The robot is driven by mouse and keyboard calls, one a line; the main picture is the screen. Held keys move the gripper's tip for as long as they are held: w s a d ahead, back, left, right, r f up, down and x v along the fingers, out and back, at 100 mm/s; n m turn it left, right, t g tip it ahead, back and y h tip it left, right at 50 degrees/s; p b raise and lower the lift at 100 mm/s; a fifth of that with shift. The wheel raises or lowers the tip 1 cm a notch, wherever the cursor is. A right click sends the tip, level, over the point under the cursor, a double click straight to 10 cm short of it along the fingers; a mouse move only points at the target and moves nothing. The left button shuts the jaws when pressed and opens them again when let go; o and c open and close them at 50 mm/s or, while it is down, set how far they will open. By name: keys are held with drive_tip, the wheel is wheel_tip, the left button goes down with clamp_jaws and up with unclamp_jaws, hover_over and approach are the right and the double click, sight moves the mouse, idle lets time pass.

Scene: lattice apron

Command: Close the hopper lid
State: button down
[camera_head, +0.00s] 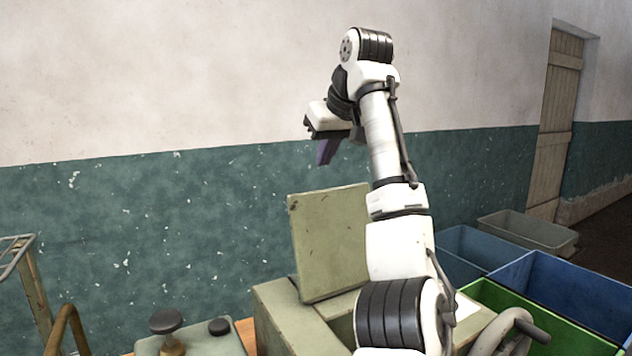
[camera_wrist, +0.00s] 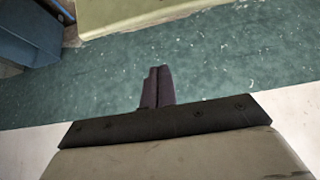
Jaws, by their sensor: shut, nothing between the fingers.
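The hopper lid (camera_head: 330,243) is a worn olive-green panel. It stands raised, nearly upright and leaning slightly back, on the hopper (camera_head: 285,312), a box of the same colour whose opening is partly hidden behind my arm. My gripper (camera_head: 324,158) is above the lid in the head view, apart from it, with its dark purple fingers pointing down. In the wrist view the fingers (camera_wrist: 158,88) lie together with nothing between them. A pale green panel edge, likely the lid (camera_wrist: 150,14), shows at the top of the wrist view.
Blue bins (camera_head: 565,295), a green bin (camera_head: 510,318) and a grey bin (camera_head: 527,232) stand at the right. A handwheel (camera_head: 500,332) is beside the hopper. A dark knob (camera_head: 166,321) and metal frames are at the left. The wall (camera_head: 150,230) is behind.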

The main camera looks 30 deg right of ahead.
sight(323, 190)
wheel_tip(323, 190, down, 8)
drive_tip(key=w+p, duration=0.1)
drive_tip(key=p, duration=0.2)
drive_tip(key=shift+r, duration=0.15)
idle(0.3)
idle(0.5)
